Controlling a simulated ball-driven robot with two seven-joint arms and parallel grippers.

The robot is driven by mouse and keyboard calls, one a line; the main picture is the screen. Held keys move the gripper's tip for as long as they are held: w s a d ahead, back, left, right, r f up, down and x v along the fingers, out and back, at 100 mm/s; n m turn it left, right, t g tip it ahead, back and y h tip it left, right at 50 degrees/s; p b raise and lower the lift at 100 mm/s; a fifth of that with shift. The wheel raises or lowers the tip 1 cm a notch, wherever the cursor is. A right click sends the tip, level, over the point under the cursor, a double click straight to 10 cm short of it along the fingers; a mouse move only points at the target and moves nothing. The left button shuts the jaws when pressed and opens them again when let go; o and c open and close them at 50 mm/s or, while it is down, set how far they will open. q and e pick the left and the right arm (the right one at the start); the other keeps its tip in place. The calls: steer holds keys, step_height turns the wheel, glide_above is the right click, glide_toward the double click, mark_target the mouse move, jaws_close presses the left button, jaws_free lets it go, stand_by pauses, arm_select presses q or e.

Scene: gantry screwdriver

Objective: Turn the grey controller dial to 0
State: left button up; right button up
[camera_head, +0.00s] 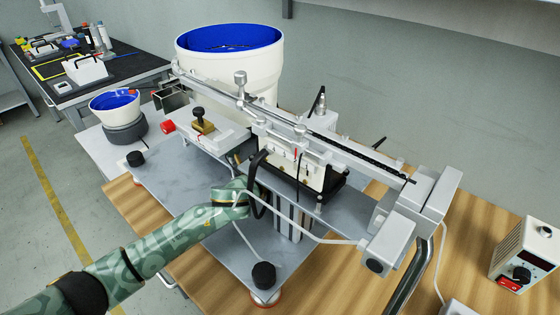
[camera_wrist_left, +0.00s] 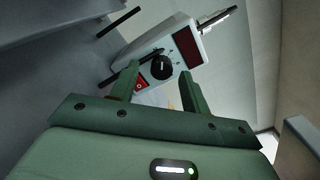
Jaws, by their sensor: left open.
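The grey controller (camera_head: 522,252) stands on the wooden bench at the far right of the head view, with a black dial (camera_head: 521,274) and a red switch on its front. In the left wrist view a grey controller (camera_wrist_left: 157,47) appears tilted, with its black dial (camera_wrist_left: 161,67) roughly between my fingertips. A light mark shows on the dial, but I cannot read its setting. My left gripper (camera_wrist_left: 158,73) is open and empty; I cannot tell how far its tips are from the dial.
The gantry machine (camera_head: 300,130) on its grey plate (camera_head: 165,200) fills the middle, with a large white bowl (camera_head: 229,65) behind it. A cable runs across the plate. The wooden bench (camera_head: 340,285) has clear room before the controller.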

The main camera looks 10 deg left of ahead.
arm_select(q)
steer(key=p+v, duration=0.4)
steer(key=v, duration=1.1)
steer(key=shift+r, duration=0.1)
steer(key=shift+s+a, duration=0.35)
steer(key=shift+s, duration=0.1)
arm_select(e)
steer(key=shift+t, duration=0.3)
steer(key=r, duration=0.1)
steer(key=w+r, duration=0.2)
steer(key=r, duration=0.1)
